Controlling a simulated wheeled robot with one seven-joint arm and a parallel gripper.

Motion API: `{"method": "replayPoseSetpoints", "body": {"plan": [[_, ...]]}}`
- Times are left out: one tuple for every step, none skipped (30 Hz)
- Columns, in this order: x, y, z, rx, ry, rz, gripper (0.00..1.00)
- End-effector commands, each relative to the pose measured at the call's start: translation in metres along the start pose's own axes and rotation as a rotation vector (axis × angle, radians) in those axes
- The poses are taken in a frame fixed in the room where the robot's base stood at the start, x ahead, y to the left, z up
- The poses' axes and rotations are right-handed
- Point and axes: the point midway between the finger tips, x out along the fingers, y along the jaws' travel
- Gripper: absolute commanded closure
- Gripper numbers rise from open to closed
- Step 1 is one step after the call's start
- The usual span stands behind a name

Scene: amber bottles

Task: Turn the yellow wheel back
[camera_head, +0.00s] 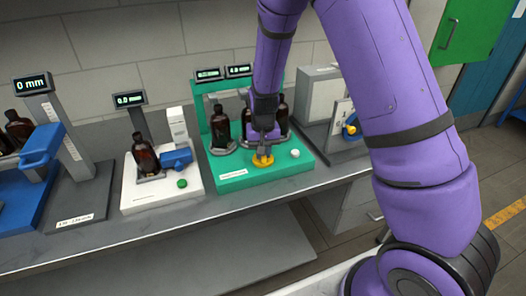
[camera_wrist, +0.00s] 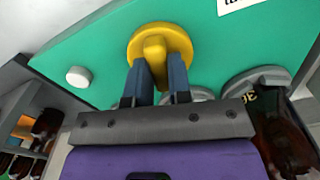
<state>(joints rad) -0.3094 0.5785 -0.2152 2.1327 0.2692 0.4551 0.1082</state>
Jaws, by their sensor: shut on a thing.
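The yellow wheel (camera_head: 262,160) is on the top of the green station (camera_head: 230,165), near its front edge. It is round with a raised bar across it, and it also shows in the wrist view (camera_wrist: 176,38). My gripper (camera_head: 262,147) points down at the wheel from above. In the wrist view its two dark fingers (camera_wrist: 160,70) are shut on the wheel's raised bar. Amber bottles (camera_head: 220,127) stand behind the wheel on the same station. Part of the station is hidden behind my arm.
A white knob (camera_head: 295,153) sits right of the wheel. A white station with a bottle (camera_head: 145,152), a blue part (camera_head: 176,158) and a green button (camera_head: 182,183) stands to the left. Two small displays (camera_head: 238,71) rise behind. A grey box station (camera_head: 318,92) is at right.

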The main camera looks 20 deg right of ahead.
Motion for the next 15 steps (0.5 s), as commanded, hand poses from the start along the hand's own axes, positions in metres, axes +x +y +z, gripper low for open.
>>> {"method": "replayPoseSetpoints", "body": {"plan": [[0.0000, -0.0003, -0.0001, 0.044, 0.001, 0.000, 1.00], [0.0000, -0.0005, 0.0000, 0.071, 0.001, 0.000, 1.00], [0.0001, -0.0006, 0.0000, 0.109, 0.001, 0.000, 1.00], [0.0001, -0.0006, 0.0000, 0.137, 0.001, 0.000, 1.00], [0.0001, -0.0005, -0.0001, 0.167, 0.001, 0.000, 1.00], [0.0001, -0.0003, -0.0001, 0.205, 0.001, 0.000, 1.00], [0.0001, -0.0003, -0.0001, 0.233, 0.001, 0.000, 1.00], [0.0001, -0.0003, -0.0001, 0.261, 0.001, 0.001, 1.00], [0.0001, -0.0004, -0.0001, 0.299, 0.001, 0.000, 1.00], [0.0001, -0.0005, -0.0001, 0.328, 0.001, 0.000, 1.00], [0.0001, -0.0005, -0.0001, 0.357, 0.001, 0.000, 1.00], [0.0002, -0.0004, -0.0001, 0.394, 0.001, 0.001, 1.00], [0.0002, -0.0004, -0.0001, 0.423, 0.001, 0.001, 1.00], [0.0002, -0.0005, -0.0001, 0.451, 0.001, 0.000, 1.00], [0.0002, -0.0005, -0.0001, 0.490, 0.001, 0.000, 1.00]]}}
